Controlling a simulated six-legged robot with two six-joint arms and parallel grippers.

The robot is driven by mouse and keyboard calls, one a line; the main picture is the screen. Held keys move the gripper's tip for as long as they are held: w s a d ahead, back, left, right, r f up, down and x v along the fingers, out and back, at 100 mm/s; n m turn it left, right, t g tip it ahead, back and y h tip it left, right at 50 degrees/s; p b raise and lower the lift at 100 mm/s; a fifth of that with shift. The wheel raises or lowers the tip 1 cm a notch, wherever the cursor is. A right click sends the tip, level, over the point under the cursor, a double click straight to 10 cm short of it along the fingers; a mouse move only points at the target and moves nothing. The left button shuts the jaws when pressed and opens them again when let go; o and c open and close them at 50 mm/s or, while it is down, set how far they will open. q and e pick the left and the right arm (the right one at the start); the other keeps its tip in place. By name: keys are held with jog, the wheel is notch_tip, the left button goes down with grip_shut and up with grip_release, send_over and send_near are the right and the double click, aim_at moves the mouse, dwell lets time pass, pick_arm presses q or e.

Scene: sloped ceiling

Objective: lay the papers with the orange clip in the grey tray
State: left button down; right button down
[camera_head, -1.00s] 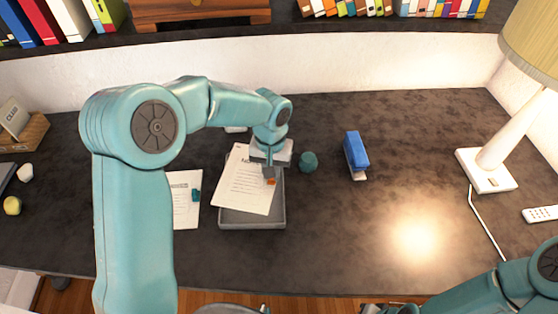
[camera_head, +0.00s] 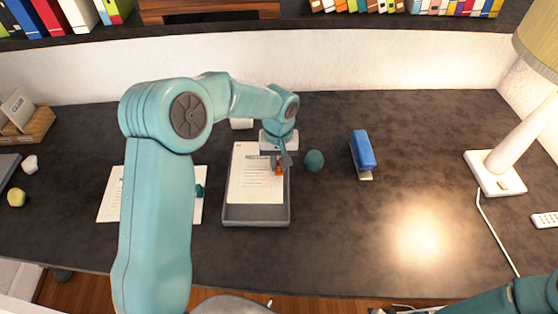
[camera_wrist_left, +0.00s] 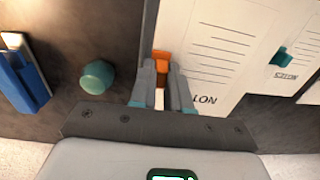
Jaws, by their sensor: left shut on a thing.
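The white papers (camera_head: 252,186) with the orange clip (camera_head: 279,170) are over the grey tray (camera_head: 256,215), lined up with it and inside its outline. I cannot tell if they touch its bottom. My left gripper (camera_head: 281,162) is shut on the papers at their right edge by the clip. In the left wrist view the fingers (camera_wrist_left: 165,88) close at the orange clip (camera_wrist_left: 161,60), with the papers (camera_wrist_left: 212,45) beyond. My right arm crosses the bottom right corner; its gripper end is mostly cut off.
Papers with a teal clip (camera_head: 200,190) lie left of the tray, partly behind my left arm. A dark teal object (camera_head: 314,161) stands close right of the tray, then a blue stapler (camera_head: 362,152) and a lamp (camera_head: 494,172). The desk's front middle is clear.

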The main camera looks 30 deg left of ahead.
aim_at(278, 172)
pick_arm(q)
notch_tip(278, 172, down, 2)
jog(key=shift+a+f+b, duration=0.1)
jog(key=shift+a+b, duration=0.05)
jog(key=shift+b, duration=0.6)
jog(key=shift+f+b, duration=1.15)
jog(key=shift+f, duration=0.15)
jog(key=shift+f+b, duration=1.6)
jog(key=shift+f, duration=0.25)
jog(key=c, duration=1)
grip_release()
jog(key=shift+r, duration=0.1)
notch_tip(278, 172, up, 16)
jog(key=shift+r, duration=0.1)
